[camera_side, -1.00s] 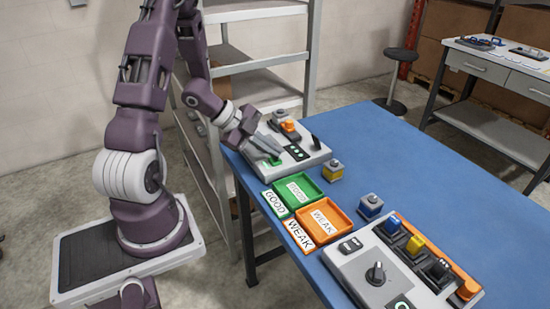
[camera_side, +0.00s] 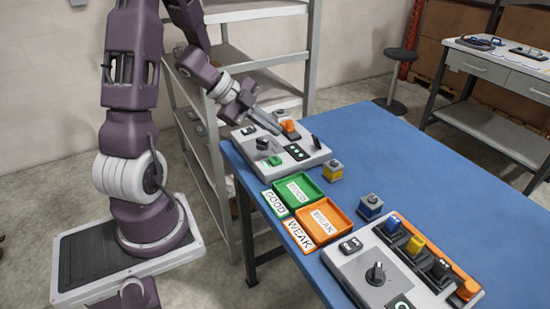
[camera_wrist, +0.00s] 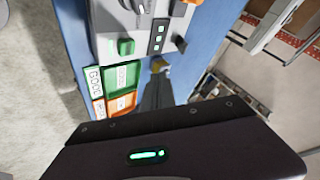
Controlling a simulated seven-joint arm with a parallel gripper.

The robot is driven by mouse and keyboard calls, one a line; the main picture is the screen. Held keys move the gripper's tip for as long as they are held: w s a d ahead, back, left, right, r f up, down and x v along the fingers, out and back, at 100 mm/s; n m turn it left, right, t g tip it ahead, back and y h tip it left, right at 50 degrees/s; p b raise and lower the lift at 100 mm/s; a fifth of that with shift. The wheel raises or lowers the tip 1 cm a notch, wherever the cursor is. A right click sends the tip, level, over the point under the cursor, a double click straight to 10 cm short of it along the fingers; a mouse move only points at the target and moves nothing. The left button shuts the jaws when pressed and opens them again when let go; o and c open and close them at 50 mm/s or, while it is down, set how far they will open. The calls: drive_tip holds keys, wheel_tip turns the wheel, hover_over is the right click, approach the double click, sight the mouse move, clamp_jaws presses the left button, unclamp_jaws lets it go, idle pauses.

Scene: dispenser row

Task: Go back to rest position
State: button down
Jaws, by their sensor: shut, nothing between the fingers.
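My gripper (camera_side: 276,129) is shut and empty. In the side view it hangs above the far control box (camera_side: 305,160), apart from the green button (camera_side: 275,160). In the wrist view the closed fingers (camera_wrist: 157,88) point toward the blue table, and the green button (camera_wrist: 125,47) shows on the box at upper left. Part of the box behind the fingers is hidden in the side view.
A green GOOD tray (camera_side: 316,196) and an orange WEAK tray (camera_side: 343,228) lie on the blue table (camera_side: 400,160). A dispenser box (camera_side: 345,265) is at the front. Shelves (camera_side: 260,52) stand behind my arm.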

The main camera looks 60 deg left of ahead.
drive_tip(key=w+r+n+t+y, duration=0.25)
drive_tip(key=r+n+y, duration=0.45)
drive_tip(key=r, duration=0.6)
drive_tip(key=s+d+n+g+h, duration=0.3)
drive_tip(key=s+d+n+g, duration=0.2)
drive_tip(key=s+d, duration=1.3)
drive_tip(key=shift+s+d+f+n, duration=0.2)
drive_tip(key=shift+s+d+n, duration=0.15)
drive_tip(key=shift+s+n, duration=0.6)
